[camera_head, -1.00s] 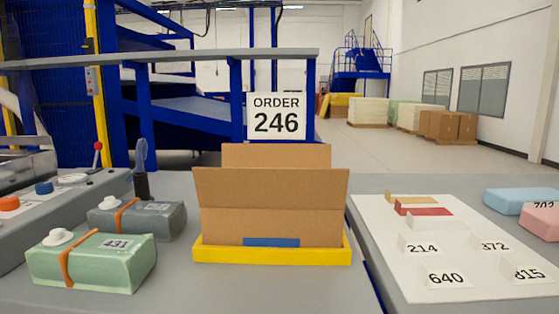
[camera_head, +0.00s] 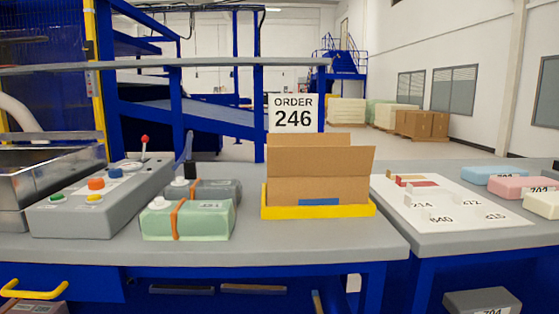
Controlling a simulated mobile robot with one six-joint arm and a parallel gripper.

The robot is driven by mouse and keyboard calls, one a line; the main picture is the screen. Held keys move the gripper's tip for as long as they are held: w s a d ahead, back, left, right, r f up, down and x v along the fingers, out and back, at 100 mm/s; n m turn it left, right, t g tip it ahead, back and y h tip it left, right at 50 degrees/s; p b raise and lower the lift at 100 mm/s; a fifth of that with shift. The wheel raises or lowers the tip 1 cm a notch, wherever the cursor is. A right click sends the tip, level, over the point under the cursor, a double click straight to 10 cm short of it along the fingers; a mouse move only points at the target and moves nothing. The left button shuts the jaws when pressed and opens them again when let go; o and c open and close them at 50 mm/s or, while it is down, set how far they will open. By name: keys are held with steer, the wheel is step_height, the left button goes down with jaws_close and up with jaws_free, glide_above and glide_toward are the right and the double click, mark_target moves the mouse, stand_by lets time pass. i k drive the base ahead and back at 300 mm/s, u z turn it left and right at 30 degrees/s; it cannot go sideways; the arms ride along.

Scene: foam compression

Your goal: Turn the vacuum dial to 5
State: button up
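The grey control panel (camera_head: 75,217) stands at the left of the table, next to a metal basin. A pale round disc (camera_head: 129,165) near its back looks like the dial. It is too small for me to read any numbers or pointer. An orange knob (camera_head: 96,184) and a blue knob (camera_head: 115,173) sit in front of the disc. A lever with a red ball (camera_head: 145,141) rises behind it. My gripper is not in view.
A green pack (camera_head: 205,222) and a grey pack (camera_head: 218,188) lie right of the panel. An open cardboard box (camera_head: 320,186) sits in a yellow tray (camera_head: 318,212) below an "ORDER 246" sign (camera_head: 294,113). A white sheet with number cards (camera_head: 460,228) and foam blocks are at the right.

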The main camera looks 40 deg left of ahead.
mark_target(115, 173)
steer(key=k, duration=1.2)
steer(key=u, duration=1.85)
steer(key=i, duration=1)
